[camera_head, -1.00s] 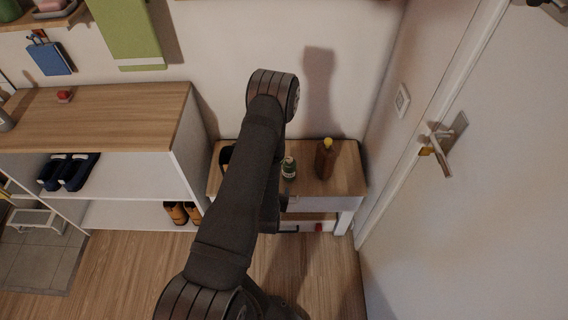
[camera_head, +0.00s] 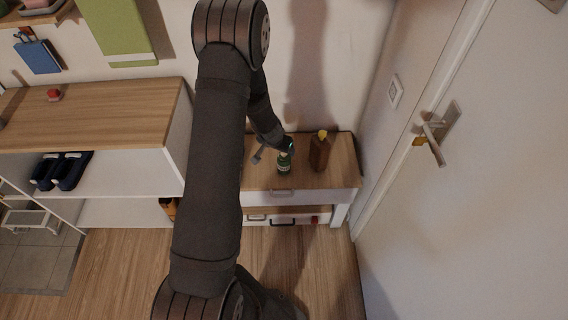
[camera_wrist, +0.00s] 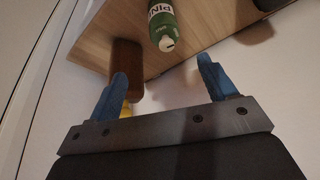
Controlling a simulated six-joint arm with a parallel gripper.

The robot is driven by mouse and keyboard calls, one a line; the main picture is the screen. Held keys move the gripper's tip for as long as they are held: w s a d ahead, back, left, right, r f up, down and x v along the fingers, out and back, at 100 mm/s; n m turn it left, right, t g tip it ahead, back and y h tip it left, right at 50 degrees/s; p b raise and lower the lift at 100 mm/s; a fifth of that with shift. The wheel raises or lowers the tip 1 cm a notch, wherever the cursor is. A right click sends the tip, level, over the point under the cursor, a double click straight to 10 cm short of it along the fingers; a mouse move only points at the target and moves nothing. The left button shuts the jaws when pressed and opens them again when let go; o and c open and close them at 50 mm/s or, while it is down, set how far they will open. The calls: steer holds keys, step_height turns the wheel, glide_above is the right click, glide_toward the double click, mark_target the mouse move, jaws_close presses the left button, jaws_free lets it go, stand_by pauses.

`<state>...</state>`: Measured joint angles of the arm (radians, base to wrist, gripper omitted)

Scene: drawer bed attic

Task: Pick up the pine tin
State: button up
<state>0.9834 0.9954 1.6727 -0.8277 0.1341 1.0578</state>
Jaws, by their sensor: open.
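The pine tin is a green bottle-like container (camera_head: 284,162) with a white label, standing on the small wooden-topped cabinet (camera_head: 262,177). In the wrist view the pine tin (camera_wrist: 162,22) shows its label lettering and pale top, beyond the gap between the fingers. My gripper (camera_wrist: 158,88) has its two blue fingers spread wide with nothing between them. In the head view the gripper end (camera_head: 272,150) is just left of the tin and partly overlaps its top. Whether it touches the tin is unclear.
A brown bottle with a yellow top (camera_head: 320,150) stands close to the right of the tin; it also shows in the wrist view (camera_wrist: 126,62). A wall is behind the cabinet, a door (camera_head: 480,200) to the right. A taller shoe shelf (camera_head: 110,115) stands left.

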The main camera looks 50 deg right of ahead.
mark_target(285, 158)
steer(key=x, duration=1.1)
steer(key=shift+w+f, duration=0.1)
steer(key=shift+f, duration=0.25)
steer(key=shift+w+x, duration=0.2)
steer(key=shift+x, duration=1.1)
steer(key=shift+w+x, duration=0.25)
steer(key=shift+x, duration=1.1)
steer(key=c, duration=1.1)
steer(key=shift+r, duration=0.1)
steer(key=shift+c, duration=0.2)
steer(key=shift+r, duration=0.1)
